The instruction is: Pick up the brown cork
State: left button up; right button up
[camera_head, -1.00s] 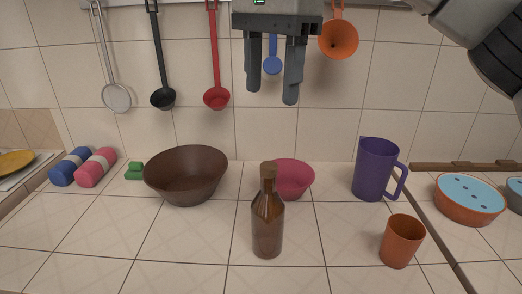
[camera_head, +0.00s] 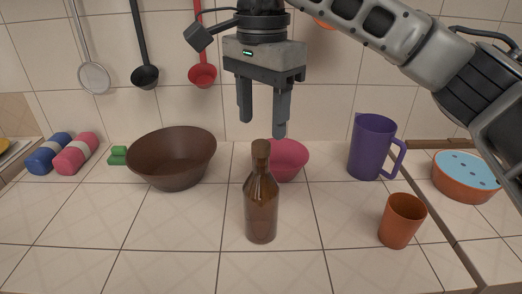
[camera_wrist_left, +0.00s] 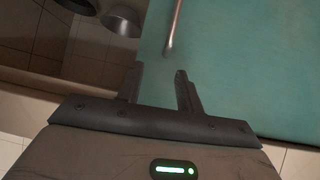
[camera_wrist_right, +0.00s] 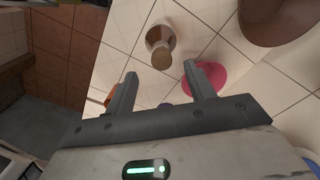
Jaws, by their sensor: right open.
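The brown cork (camera_head: 261,150) sits in the neck of a brown glass bottle (camera_head: 261,211) standing upright on the tiled counter. My right gripper (camera_head: 262,127) points down with its fingers apart and empty. In the head view its fingertips appear just above the cork, not around it. In the right wrist view the cork (camera_wrist_right: 162,61) shows just beyond the gap between the fingertips (camera_wrist_right: 162,75), with the bottle (camera_wrist_right: 160,38) behind it. My left gripper (camera_wrist_left: 158,72) shows only in its wrist view, open and empty, over a teal surface.
A pink bowl (camera_head: 290,160) stands close behind the bottle, and a brown bowl (camera_head: 170,160) is at left. A purple pitcher (camera_head: 370,148) and an orange cup (camera_head: 401,221) are at right. Ladles hang on the wall behind. The counter in front of the bottle is clear.

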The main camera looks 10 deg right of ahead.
aim_at(261, 143)
notch_tip(261, 143, down, 4)
jog(key=shift+w+f, duration=0.1)
jog(key=shift+f, duration=0.05)
jog(key=c, duration=1.1)
jog(key=shift+c, duration=0.2)
